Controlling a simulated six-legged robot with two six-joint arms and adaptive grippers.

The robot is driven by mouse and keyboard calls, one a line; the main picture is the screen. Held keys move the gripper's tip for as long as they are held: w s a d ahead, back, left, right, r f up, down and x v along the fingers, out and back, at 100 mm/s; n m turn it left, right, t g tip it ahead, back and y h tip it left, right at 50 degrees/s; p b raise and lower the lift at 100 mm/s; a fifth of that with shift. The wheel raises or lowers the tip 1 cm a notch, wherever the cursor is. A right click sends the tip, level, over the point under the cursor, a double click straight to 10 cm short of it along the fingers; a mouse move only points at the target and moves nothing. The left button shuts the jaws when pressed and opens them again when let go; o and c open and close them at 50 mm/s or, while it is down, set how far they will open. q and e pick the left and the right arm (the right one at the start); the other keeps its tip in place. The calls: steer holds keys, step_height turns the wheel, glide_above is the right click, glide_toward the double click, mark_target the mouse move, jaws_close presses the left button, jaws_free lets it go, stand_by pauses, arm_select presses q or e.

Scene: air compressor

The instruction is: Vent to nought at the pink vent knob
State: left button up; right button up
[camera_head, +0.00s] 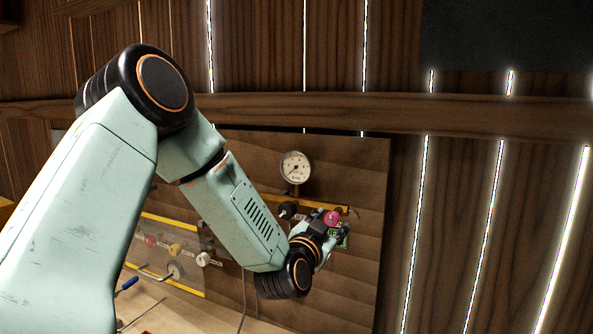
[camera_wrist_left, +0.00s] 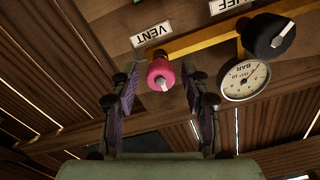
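The pink vent knob (camera_head: 332,217) sticks out from a wooden board on the wall. In the left wrist view the knob (camera_wrist_left: 161,75) sits below a white label reading VENT (camera_wrist_left: 151,34). My left gripper (camera_head: 335,229) is at the knob in the head view. In the left wrist view its two fingers (camera_wrist_left: 162,90) are spread apart, one on each side of the knob's near end, with gaps visible. The round pressure gauge (camera_head: 295,167) is up and left of the knob; its needle is too small to read surely. My right gripper is not in view.
A black knob (camera_wrist_left: 268,36) is beside the vent knob on the same yellow pipe (camera_wrist_left: 208,38). A panel with several small knobs (camera_head: 175,249) is at lower left, above a bench (camera_head: 165,310) with tools. The board's right part is clear.

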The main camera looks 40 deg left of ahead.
arm_select(q)
steer(key=shift+s, duration=0.15)
steer(key=shift+s+d+r, duration=0.1)
steer(key=shift+s, duration=0.25)
steer(key=v, duration=0.5)
steer(key=shift+s+d, duration=0.1)
steer(key=shift+s, duration=0.15)
steer(key=shift+w, duration=0.15)
